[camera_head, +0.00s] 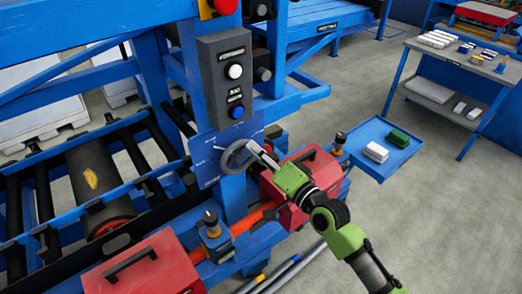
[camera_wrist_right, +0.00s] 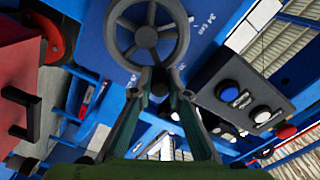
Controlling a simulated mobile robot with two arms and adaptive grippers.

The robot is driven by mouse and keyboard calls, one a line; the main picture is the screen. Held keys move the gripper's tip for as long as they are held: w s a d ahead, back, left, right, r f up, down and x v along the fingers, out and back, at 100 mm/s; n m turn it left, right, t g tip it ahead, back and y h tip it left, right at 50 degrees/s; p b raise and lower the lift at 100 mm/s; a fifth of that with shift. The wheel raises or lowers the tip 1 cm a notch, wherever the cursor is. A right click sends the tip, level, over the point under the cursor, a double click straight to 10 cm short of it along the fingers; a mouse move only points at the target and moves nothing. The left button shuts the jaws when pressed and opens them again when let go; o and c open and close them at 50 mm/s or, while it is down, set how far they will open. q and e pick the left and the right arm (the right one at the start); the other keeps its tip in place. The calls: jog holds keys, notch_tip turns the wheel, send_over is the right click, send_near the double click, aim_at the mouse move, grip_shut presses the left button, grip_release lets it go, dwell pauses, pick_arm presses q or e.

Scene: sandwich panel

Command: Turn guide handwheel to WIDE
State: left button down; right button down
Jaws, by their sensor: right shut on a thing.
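The guide handwheel (camera_head: 237,157) is a grey spoked wheel on a blue plate on the machine's front post. It fills the top of the right wrist view (camera_wrist_right: 147,34), where its hub and spokes show. My right gripper (camera_head: 254,150) reaches in from the lower right. In the right wrist view its two fingers (camera_wrist_right: 160,84) close together at the wheel's near rim, shut on the handwheel. The exact grip point is partly hidden by the fingers. White marks on the plate (camera_wrist_right: 195,24) are too small to read. My left gripper is not in view.
A dark control box (camera_head: 225,85) with white and blue buttons is above the wheel. Red guard boxes with black handles (camera_head: 150,265) stand below and beside it. A blue tray (camera_head: 375,135) holds a white and a green block. Open grey floor lies to the right.

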aim_at(239, 146)
jog(key=n, duration=0.2)
jog(key=s+a+r+n+p, duration=0.1)
jog(key=shift+a+r+n, duration=0.1)
jog(key=shift+a+n, duration=0.05)
jog(key=shift+n, duration=0.25)
jog(key=shift+s+a+n+p, duration=0.2)
jog(key=shift+a+n, duration=0.1)
jog(key=shift+n, duration=0.5)
jog(key=shift+s+a+n+p, duration=0.15)
jog(key=shift+a+n+p, duration=0.1)
jog(key=shift+n, duration=0.55)
jog(key=c, duration=2)
grip_release()
jog(key=shift+s+a, duration=0.1)
jog(key=shift+o, duration=0.2)
jog(key=shift+s+d+f, duration=0.15)
jog(key=shift+d+f, duration=0.05)
jog(key=v, duration=1.1)
jog(key=shift+s, duration=0.25)
